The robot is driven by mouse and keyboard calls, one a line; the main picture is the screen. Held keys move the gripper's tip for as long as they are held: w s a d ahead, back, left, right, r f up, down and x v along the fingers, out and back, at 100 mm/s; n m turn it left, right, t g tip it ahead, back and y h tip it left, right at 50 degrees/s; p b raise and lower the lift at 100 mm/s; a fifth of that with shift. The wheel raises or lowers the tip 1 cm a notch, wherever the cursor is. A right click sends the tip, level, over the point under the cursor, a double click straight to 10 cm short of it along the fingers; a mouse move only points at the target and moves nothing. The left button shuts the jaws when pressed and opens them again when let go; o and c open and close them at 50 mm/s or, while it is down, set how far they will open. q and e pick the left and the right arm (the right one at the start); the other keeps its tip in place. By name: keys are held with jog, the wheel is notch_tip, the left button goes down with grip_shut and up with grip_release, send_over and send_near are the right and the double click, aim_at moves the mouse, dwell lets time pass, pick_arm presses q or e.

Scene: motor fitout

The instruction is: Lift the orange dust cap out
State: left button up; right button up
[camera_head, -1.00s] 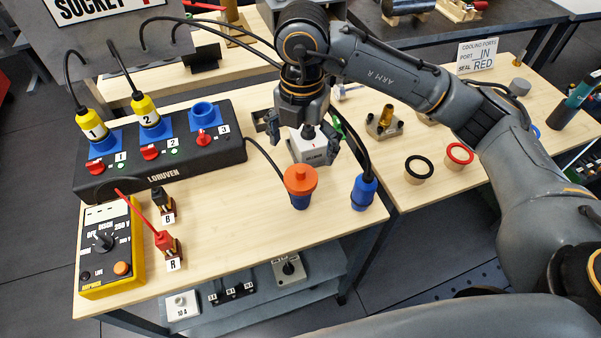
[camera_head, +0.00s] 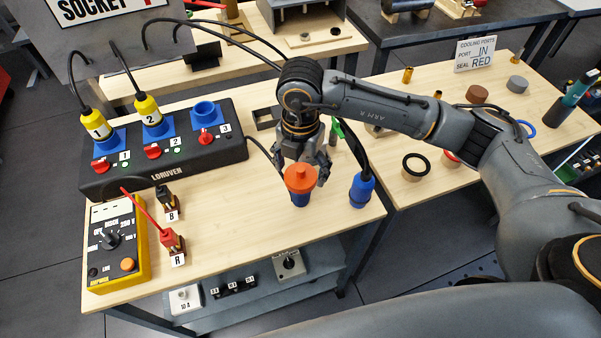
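My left gripper is not in view.
A blue connector (camera_head: 362,190) on a black cable stands just right of the cap. The black LORUVEN socket box (camera_head: 165,172) is at the left, with a yellow meter (camera_head: 117,243) in front. Bare bench lies left of the cap.

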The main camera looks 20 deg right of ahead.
jog(key=c, duration=0.4)
jog(key=shift+c, duration=0.2)
jog(key=shift+r, duration=0.1)
jog(key=shift+r, duration=0.6)
jog(key=s+a+r+b, duration=0.3)
jog(key=s+a+r, duration=0.3)
jog(key=s+r, duration=0.5)
jog(key=shift+s+a+r+b, duration=0.3)
jog(key=shift+s+r+b, duration=0.05)
jog(key=shift+s, duration=0.4)
